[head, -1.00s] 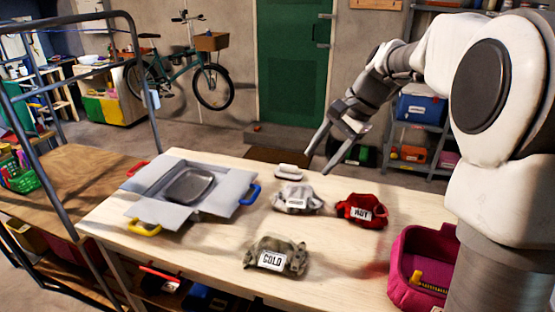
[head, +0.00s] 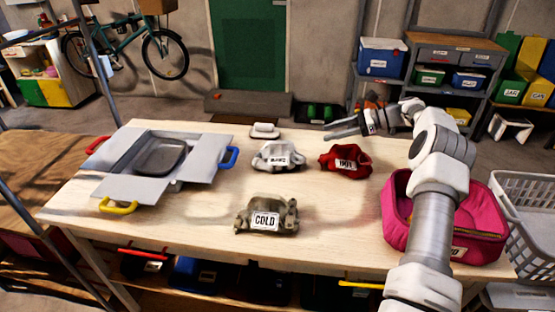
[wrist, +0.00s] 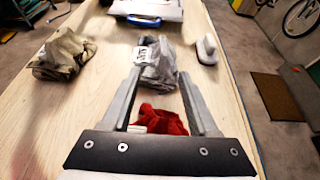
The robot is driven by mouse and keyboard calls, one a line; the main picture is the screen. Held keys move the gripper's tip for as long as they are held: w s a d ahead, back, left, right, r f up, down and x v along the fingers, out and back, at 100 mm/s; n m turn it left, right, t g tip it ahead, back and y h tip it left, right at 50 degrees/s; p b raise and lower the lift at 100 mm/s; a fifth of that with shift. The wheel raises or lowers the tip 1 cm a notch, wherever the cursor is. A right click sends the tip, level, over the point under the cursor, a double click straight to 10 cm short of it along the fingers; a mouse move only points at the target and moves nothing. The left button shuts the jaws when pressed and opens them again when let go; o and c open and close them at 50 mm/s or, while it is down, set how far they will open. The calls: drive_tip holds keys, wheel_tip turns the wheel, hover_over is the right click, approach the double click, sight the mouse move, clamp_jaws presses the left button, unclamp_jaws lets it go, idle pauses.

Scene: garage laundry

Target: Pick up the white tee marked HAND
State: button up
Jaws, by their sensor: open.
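A pale grey-white bundled garment (head: 279,156) lies in the middle of the table, with a label that I cannot read surely. It also shows in the wrist view (wrist: 158,70), beyond and between my fingers. My gripper (head: 328,131) is open and empty, above the table's far right side, apart from the garments. It also shows in the wrist view (wrist: 163,68). A red garment (head: 346,160) with a label seeming to read HOT lies to the right; in the wrist view it is partly hidden by my gripper. A camouflage garment (head: 266,216) marked COLD lies nearer the front edge.
A white iron-like object (head: 265,131) stands behind the pale garment. A grey folding board (head: 200,160) with coloured handles lies at left. A pink bin (head: 397,215) stands at the right end, a laundry basket (head: 535,215) beyond it. The table's front left is clear.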

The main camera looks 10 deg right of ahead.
sight(283, 141)
drive_tip(key=shift+w+f, duration=0.1)
drive_tip(key=shift+f, duration=0.15)
drive_tip(key=x, duration=1.1)
drive_tip(key=shift+a+b, duration=0.3)
drive_tip(key=shift+b, duration=0.05)
drive_tip(key=shift+w+r+x, duration=0.1)
drive_tip(key=shift+r+x, duration=0.05)
drive_tip(key=shift+x, duration=0.75)
drive_tip(key=shift+w+r+x, duration=0.1)
drive_tip(key=shift+x, duration=0.85)
drive_tip(key=shift+w+r+x, duration=0.1)
drive_tip(key=shift+r+x, duration=0.05)
drive_tip(key=shift+x, duration=0.75)
clamp_jaws()
